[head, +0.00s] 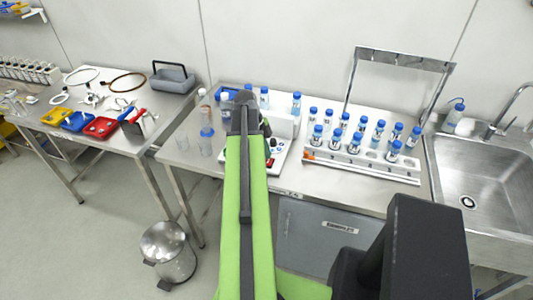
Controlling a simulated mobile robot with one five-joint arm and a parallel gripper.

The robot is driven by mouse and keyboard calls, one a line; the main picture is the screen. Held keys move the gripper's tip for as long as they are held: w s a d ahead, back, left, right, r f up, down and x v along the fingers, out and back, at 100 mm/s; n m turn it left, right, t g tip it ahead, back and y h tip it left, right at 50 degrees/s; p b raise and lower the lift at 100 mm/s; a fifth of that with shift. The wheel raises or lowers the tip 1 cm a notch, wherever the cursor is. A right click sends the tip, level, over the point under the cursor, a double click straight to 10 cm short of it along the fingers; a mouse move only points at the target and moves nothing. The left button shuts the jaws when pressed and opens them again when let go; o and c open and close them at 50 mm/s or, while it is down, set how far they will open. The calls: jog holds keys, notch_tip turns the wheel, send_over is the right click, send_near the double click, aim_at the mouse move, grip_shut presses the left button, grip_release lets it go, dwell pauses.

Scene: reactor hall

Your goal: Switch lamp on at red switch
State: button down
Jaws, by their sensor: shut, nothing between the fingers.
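A white control box (281,156) stands on the middle bench, partly hidden behind my arm. I cannot make out a lamp. My gripper (264,127) is shut and empty at the dark far end of my green arm, over the back of the box. Its fingertips are mostly hidden, so I cannot tell whether they touch anything.
A white rack (362,166) of blue-capped vials stands right of the box, with a metal frame (400,60) behind. Loose bottles and glassware (206,142) stand left of it. A sink (485,170) is at right, a cluttered table (62,147) at left, and a bin (168,250) on the floor.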

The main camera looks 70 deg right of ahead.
notch_tip(320, 180, up, 12)
jog(key=w+d+p, duration=0.2)
jog(key=w+p, duration=0.1)
jog(key=p, duration=0.8)
jog(key=shift+d, duration=0.4)
